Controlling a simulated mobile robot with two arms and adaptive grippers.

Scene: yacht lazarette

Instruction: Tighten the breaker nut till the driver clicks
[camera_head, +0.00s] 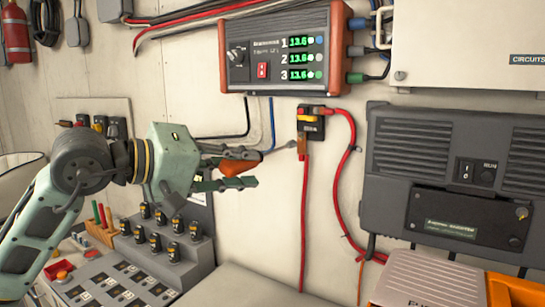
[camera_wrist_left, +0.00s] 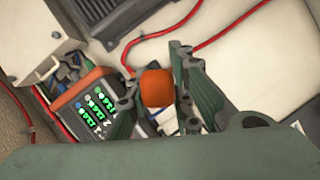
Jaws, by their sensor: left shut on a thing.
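My left gripper (camera_head: 244,168) is shut on the orange handle of the driver (camera_head: 237,166), to the left of the breaker. The driver's thin shaft points right and slightly up toward the lower left of the breaker (camera_head: 310,124), a small black block on the wall with a red cable. I cannot tell whether the tip touches the nut, which is too small to make out. In the left wrist view the handle's round orange end (camera_wrist_left: 158,88) sits between the green fingers (camera_wrist_left: 160,85) and hides the shaft. My right gripper is not in view.
A red-ended meter box (camera_head: 276,50) with green readouts hangs above the breaker. A dark grey unit (camera_head: 440,150) is on the right wall. Red cables hang near the breaker. A stepped grey rack (camera_head: 160,245) with several small dark items stands below my left arm.

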